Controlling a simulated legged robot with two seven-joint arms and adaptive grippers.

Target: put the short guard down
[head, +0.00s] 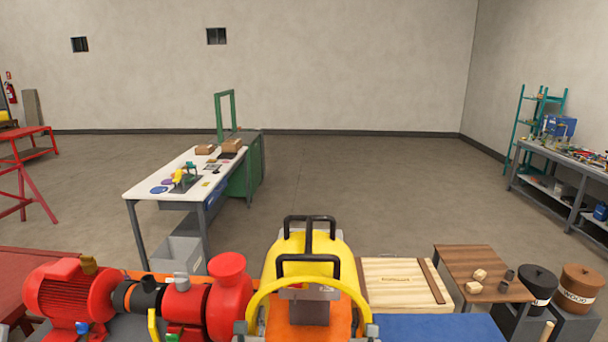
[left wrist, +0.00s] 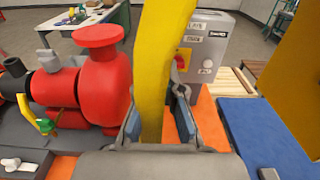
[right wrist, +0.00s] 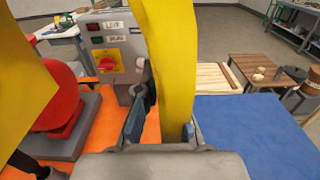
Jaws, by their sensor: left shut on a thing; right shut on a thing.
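The short guard (head: 305,284) shows as a yellow arch in the head view. My left gripper (head: 240,329) is shut on its left side, and my right gripper (head: 372,330) on its right side. In the left wrist view the yellow guard (left wrist: 157,70) rises between my left fingers. In the right wrist view the guard (right wrist: 170,60) rises between my right fingers. The guard stands upright over the orange surface (right wrist: 145,160). Its lower edges are hidden, so I cannot tell whether it touches anything. A yellow cover with black handles (head: 345,252) shows just beyond the arch.
A grey control box (left wrist: 217,45) stands beyond the grippers. A red pump (head: 228,290) and red motor (head: 70,290) are left.

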